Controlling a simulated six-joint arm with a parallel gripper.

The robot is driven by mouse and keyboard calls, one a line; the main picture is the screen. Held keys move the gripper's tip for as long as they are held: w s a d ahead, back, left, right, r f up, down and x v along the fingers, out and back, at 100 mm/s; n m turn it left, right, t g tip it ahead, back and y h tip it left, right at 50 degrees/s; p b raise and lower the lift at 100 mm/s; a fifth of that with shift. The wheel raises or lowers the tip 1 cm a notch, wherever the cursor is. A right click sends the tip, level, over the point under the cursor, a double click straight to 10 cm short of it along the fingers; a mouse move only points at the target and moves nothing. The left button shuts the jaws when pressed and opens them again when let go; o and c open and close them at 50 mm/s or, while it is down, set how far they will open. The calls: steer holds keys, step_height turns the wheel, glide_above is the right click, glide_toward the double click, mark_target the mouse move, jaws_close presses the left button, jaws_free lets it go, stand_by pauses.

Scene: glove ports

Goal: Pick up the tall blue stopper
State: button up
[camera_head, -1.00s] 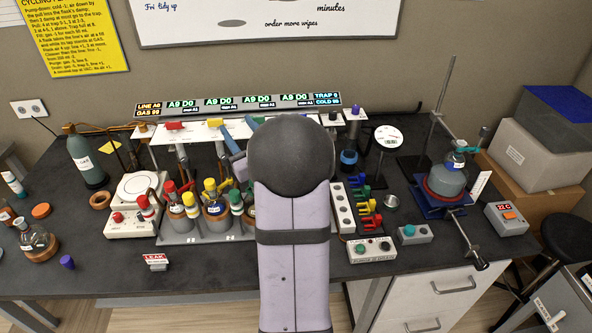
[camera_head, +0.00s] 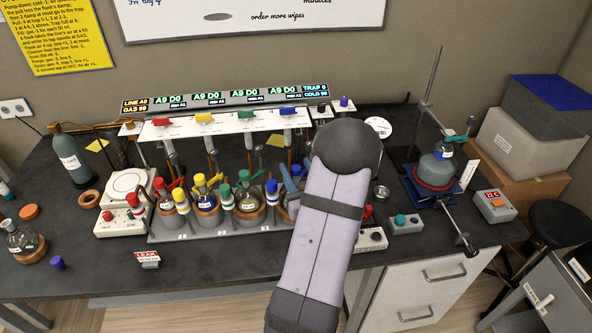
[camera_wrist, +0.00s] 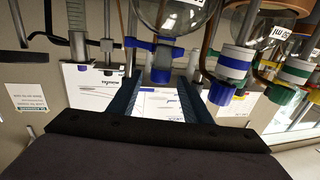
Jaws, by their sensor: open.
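A blue-violet stopper (camera_head: 57,263) stands on the bench at the far left in the head view. Several flasks in the rack carry coloured fittings, including a blue-and-white banded one (camera_head: 271,190). I cannot tell for certain which piece is the tall blue stopper. In the wrist view my gripper (camera_wrist: 158,84) is open, with dark blue fingers spread apart. A blue fitting (camera_wrist: 160,74) under a round glass vessel shows between and beyond the fingers, with no visible grip on it. A blue-and-white banded fitting (camera_wrist: 235,64) is to the right. In the head view my arm hides most of the gripper.
The flask rack (camera_head: 190,235) fills the bench middle, under a white panel with coloured handles (camera_head: 204,118). A hotplate (camera_head: 124,188) is left of it. A clamped flask (camera_head: 436,170) and a red-button box (camera_head: 495,205) stand right. The front left bench has free room.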

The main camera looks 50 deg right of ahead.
steer(key=shift+f+p+x, duration=0.2)
steer(key=shift+p+x, duration=1.3)
steer(key=shift+x, duration=1.2)
steer(key=c, duration=1.1)
